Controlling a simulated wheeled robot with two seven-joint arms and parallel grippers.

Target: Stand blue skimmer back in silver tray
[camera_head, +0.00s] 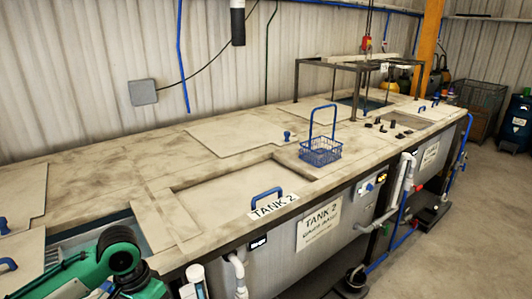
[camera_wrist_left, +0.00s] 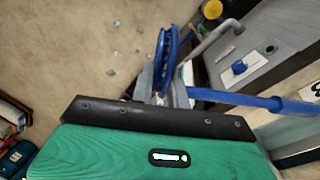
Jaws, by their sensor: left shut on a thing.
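My left gripper (camera_wrist_left: 164,88) shows at the centre of the left wrist view, with its two grey fingers closed on a blue thing. That is probably the blue skimmer (camera_wrist_left: 166,50); it has a narrow loop-like shape, extending past the fingertips, and the rest of it is hidden or unclear. It is held over the floor, beside a grey tank front. In the head view only my green left arm shows at bottom left; its gripper is out of frame. I cannot make out the silver tray in either view. My right gripper is in neither view.
The long bench (camera_head: 110,160) holds lids with blue handles, a blue wire basket (camera_head: 321,150) and a dark frame (camera_head: 362,68). A blue bar (camera_wrist_left: 250,101) crosses right of the fingers in the left wrist view. Small chips lie on the floor (camera_wrist_left: 75,45).

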